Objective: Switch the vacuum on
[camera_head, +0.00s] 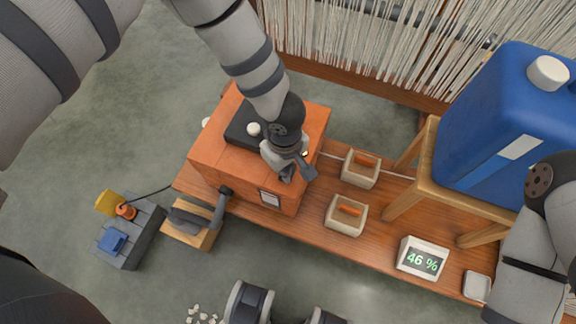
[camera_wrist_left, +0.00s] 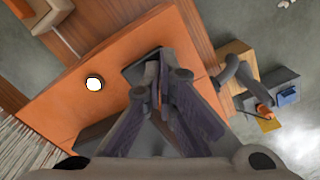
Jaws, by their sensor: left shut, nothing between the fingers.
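An orange box (camera_head: 215,150) stands on the wooden bench; no marking I can read names it as the vacuum. A dark panel (camera_head: 240,136) with a white round knob (camera_head: 253,129) lies on its top. My left gripper (camera_head: 297,172) is shut and empty, over the box's front right part. In the left wrist view its fingertips (camera_wrist_left: 160,62) overlap a dark plate; contact cannot be told. A bright round lamp (camera_wrist_left: 93,83) shows on the orange top. My right gripper is out of view.
A grey unit (camera_head: 145,240) with yellow, orange and blue parts stands at left, a cord running from it. Two small trays (camera_head: 372,182) (camera_head: 333,226), a display reading 46 % (camera_head: 441,262) and a blue canister (camera_head: 480,130) on a wooden stand (camera_head: 405,205) occupy the right.

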